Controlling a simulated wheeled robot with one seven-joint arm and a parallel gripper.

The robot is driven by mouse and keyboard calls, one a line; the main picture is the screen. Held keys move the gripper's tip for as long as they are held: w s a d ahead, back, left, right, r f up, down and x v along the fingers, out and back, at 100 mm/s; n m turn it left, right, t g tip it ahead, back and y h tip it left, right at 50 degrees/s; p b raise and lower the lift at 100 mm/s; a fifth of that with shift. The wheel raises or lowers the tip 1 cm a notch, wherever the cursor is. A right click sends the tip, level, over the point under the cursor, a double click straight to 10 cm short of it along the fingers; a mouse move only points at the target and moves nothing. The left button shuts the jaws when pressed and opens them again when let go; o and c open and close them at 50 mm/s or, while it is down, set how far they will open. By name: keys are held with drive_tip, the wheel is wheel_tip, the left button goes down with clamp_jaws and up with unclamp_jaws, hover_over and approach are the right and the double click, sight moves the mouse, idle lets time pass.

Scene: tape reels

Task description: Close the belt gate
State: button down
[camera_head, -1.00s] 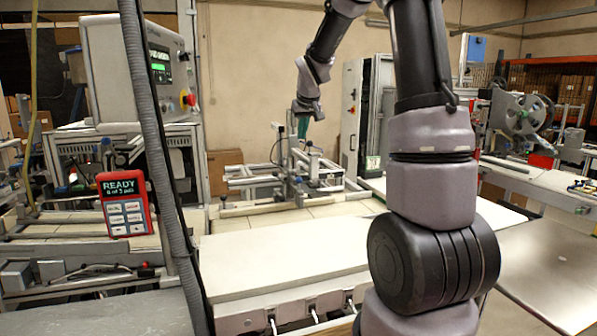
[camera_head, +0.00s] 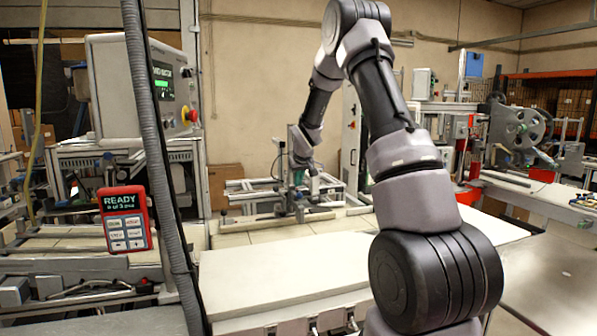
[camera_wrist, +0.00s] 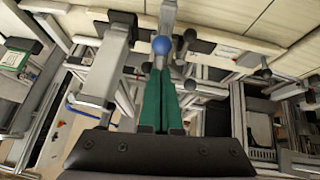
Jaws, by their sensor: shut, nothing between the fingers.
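A metal frame assembly with rails and clamps (camera_head: 258,200), which seems to hold the belt gate, stands across the tiled belt in the middle of the head view. Which of its parts is the gate I cannot tell. My gripper (camera_head: 299,180) is low at this assembly in the head view, partly hidden by my wrist. In the wrist view my gripper (camera_wrist: 161,72) has its two green fingers together with nothing between them. A blue ball knob (camera_wrist: 161,45) on a grey metal bar is just beyond the fingertips. Whether they touch it I cannot tell.
A red handheld panel reading READY (camera_head: 126,220) hangs at the left beside a grey hose (camera_head: 158,150). A control cabinet (camera_head: 120,85) stands behind it. A pale flat bench top (camera_head: 270,278) in front is clear. A reel machine (camera_head: 520,128) stands at the right.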

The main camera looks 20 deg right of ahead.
sight(300, 197)
drive_tip(key=shift+s+d+f, duration=0.1)
drive_tip(key=shift+s+f, duration=0.05)
drive_tip(key=shift+f, duration=0.75)
drive_tip(key=shift+f, duration=0.1)
wheel_tip(300, 197, down, 5)
drive_tip(key=shift+r, duration=0.1)
drive_tip(key=shift+s+f, duration=0.1)
drive_tip(key=shift+f, duration=0.2)
